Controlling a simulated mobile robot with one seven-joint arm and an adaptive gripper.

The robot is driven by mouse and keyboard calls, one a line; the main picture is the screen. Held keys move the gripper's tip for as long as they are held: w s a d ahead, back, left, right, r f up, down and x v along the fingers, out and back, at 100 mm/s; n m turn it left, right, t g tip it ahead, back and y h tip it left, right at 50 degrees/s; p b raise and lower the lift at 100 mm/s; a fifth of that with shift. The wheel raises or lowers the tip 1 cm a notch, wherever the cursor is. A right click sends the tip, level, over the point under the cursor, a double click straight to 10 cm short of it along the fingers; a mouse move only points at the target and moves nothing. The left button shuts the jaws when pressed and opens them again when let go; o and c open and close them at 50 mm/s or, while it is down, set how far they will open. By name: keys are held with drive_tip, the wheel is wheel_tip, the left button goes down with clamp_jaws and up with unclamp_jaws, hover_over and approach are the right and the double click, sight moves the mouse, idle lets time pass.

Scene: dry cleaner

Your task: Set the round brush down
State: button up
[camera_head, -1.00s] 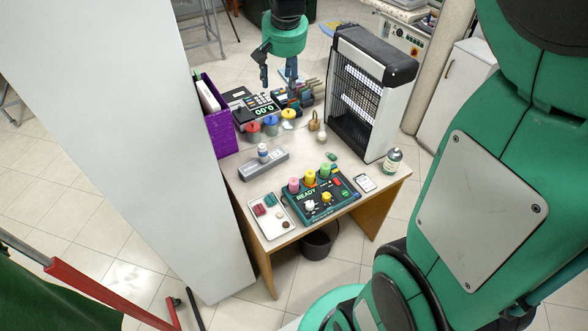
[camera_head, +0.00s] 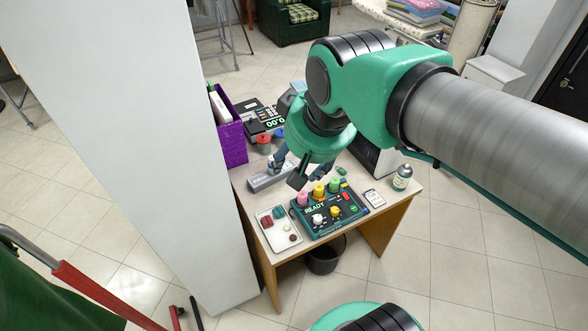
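My gripper (camera_head: 289,169) points down over the middle of the table (camera_head: 257,213), above the far side of the black control box (camera_head: 335,217) and beside the grey long block (camera_head: 263,182). Its two dark fingers look spread apart. What lies between them is too small and shaded to make out. I cannot pick out the round brush for certain; my arm hides the table's back middle.
A tray with small coloured pieces (camera_head: 268,234) lies at the front left, a phone-like card (camera_head: 375,199) and a bottle (camera_head: 402,178) at the right. A purple bin (camera_head: 234,145) stands at the back left. A white panel (camera_head: 150,130) borders the left.

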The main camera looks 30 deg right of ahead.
drive_tip(key=shift+n, duration=0.4)
drive_tip(key=s, duration=0.1)
drive_tip(key=s+a+f, duration=0.1)
drive_tip(key=s, duration=0.1)
drive_tip(key=s+f, duration=0.1)
drive_tip(key=shift+s+a, duration=0.15)
drive_tip(key=shift+s, duration=0.25)
wheel_tip(320, 180, down, 5)
drive_tip(key=b, duration=0.4)
drive_tip(key=shift+r+b, duration=0.1)
drive_tip(key=shift+b, duration=0.3)
idle(0.5)
